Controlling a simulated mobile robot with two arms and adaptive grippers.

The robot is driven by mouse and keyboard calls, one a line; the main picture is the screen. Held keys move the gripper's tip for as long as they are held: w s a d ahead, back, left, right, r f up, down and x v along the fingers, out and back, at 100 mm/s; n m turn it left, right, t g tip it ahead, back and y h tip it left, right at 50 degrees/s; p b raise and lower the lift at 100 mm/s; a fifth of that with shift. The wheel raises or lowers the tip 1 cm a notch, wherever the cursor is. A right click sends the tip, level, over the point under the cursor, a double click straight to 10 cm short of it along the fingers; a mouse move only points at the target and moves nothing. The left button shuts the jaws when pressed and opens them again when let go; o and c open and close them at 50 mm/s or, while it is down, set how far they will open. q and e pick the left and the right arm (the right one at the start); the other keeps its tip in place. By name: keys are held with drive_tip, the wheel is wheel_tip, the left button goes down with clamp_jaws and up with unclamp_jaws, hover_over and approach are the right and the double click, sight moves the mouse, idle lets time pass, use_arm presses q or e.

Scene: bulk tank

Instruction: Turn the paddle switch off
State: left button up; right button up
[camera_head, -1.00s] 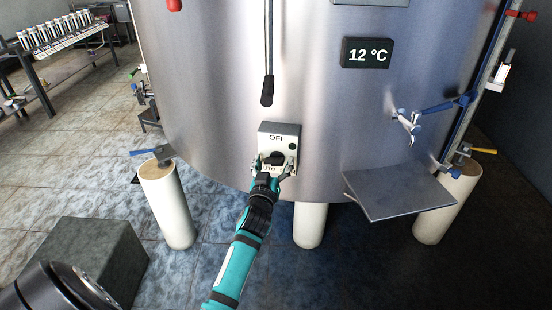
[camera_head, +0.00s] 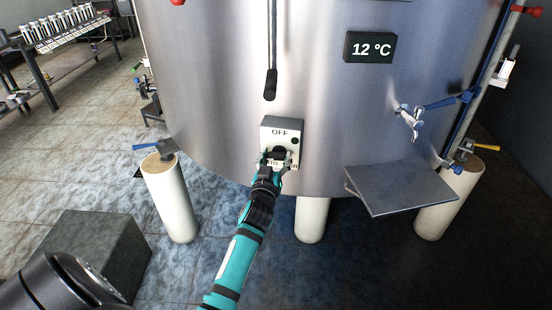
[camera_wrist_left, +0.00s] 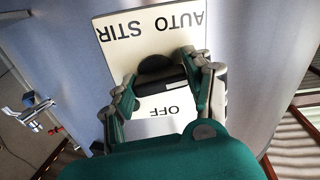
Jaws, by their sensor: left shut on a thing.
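In the left wrist view the plate (camera_wrist_left: 192,22) appears upside down, with AUTO STIR and OFF on opposite sides of the black paddle (camera_wrist_left: 157,66). My left gripper (camera_head: 277,159) is at the lower half of the box, its fingers on both sides of the paddle and shut on it. It also shows in the left wrist view (camera_wrist_left: 163,86). The paddle's exact angle is partly hidden. My right gripper is not in view.
A black-ended lever (camera_head: 270,85) hangs above the box. A 12 °C display (camera_head: 370,47), a tap (camera_head: 412,118) and a metal shelf (camera_head: 400,190) are to the right. White tank legs (camera_head: 170,200) and a grey block (camera_head: 95,255) stand below. The left floor is mostly open.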

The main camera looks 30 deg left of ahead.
use_arm(q)
drive_tip(key=shift+m, duration=0.3)
drive_tip(key=m, duration=0.2)
drive_tip(key=m+p, duration=0.1)
drive_tip(key=shift+r+m, duration=0.2)
drive_tip(key=shift+m, duration=0.2)
drive_tip(key=m+p, duration=0.1)
drive_tip(key=m, duration=0.3)
drive_tip(key=shift+m, duration=0.3)
drive_tip(key=m, duration=0.5)
drive_tip(key=shift+r, duration=0.15)
drive_tip(key=shift+d+m+p, duration=0.15)
drive_tip(key=shift+m+p, duration=0.35)
drive_tip(key=shift+m, duration=2.3)
drive_tip(key=o, duration=1.2)
drive_tip(key=shift+w, duration=0.1)
